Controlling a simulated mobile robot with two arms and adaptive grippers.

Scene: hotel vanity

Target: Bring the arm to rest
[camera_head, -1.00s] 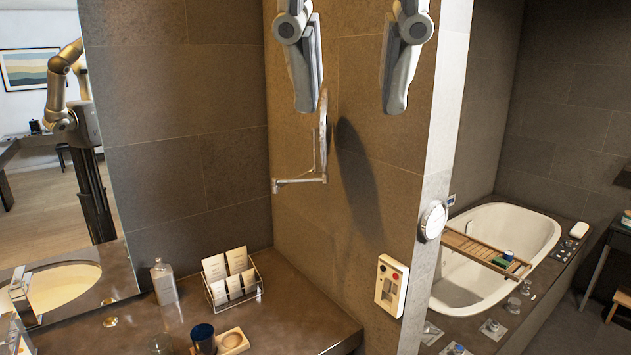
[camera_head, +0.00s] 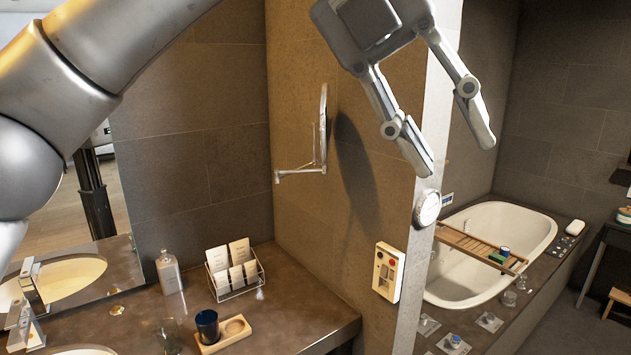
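My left gripper (camera_head: 456,157) hangs at the top, right of centre, in front of the wall corner. Its two fingers are spread apart, point down and to the right, and hold nothing. My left arm (camera_head: 90,80) fills the upper left and leaves the picture at the top, so its link to the gripper is hidden. My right gripper is not in view.
The vanity counter (camera_head: 285,310) carries a card rack (camera_head: 234,270), a bottle (camera_head: 168,273), and a dark blue cup (camera_head: 208,325) on a wooden tray (camera_head: 238,329).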

